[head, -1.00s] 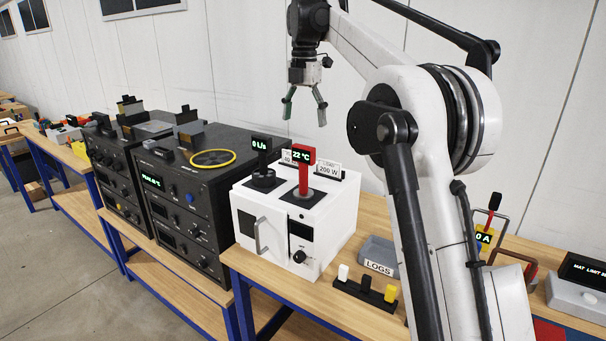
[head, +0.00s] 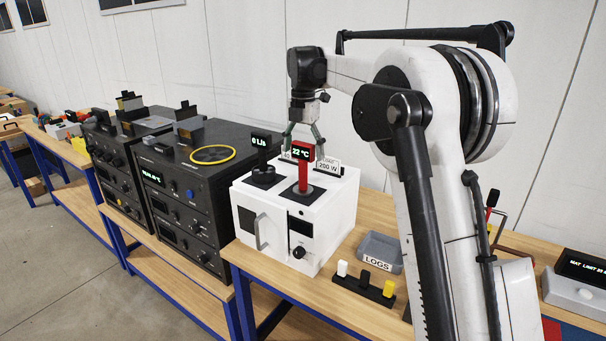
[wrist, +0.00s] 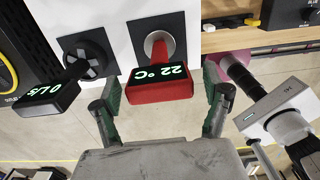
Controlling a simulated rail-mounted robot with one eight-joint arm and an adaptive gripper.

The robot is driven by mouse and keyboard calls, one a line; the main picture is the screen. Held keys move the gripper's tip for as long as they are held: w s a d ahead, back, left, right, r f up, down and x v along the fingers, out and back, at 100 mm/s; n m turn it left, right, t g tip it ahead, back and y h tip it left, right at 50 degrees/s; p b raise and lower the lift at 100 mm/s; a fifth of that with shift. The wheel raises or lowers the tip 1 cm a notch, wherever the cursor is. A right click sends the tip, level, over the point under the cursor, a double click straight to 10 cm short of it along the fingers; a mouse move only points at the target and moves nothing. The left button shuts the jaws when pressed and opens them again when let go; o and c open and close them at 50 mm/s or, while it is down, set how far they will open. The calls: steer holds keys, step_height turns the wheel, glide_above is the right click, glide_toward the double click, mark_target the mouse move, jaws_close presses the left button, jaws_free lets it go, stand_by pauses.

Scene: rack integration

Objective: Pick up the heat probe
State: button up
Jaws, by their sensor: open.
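The heat probe, a red upright handle (head: 303,176) with a "22 °C" display, stands in a dark square on top of the white box (head: 336,217). In the wrist view, the red probe (wrist: 161,83) shows between my two green-padded fingers, with space on both sides. My gripper (head: 304,137) is open and points down, just above and behind the probe's display in the head view. The display hides part of the fingers there. I cannot tell whether the fingertips have reached the height of the probe's head. No contact shows.
A black "0 L/s" probe (head: 262,166) stands close to the left on the same box; it also shows in the wrist view (wrist: 48,97). A "200 W" card (head: 328,165) stands close on the right. Black equipment racks (head: 207,192) stand left, a grey LOGS tray (head: 379,253) right.

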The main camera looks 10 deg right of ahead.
mark_target(303, 159)
steer(key=shift+f, duration=1.6)
steer(key=c, duration=1.9)
steer(key=shift+r, duration=0.1)
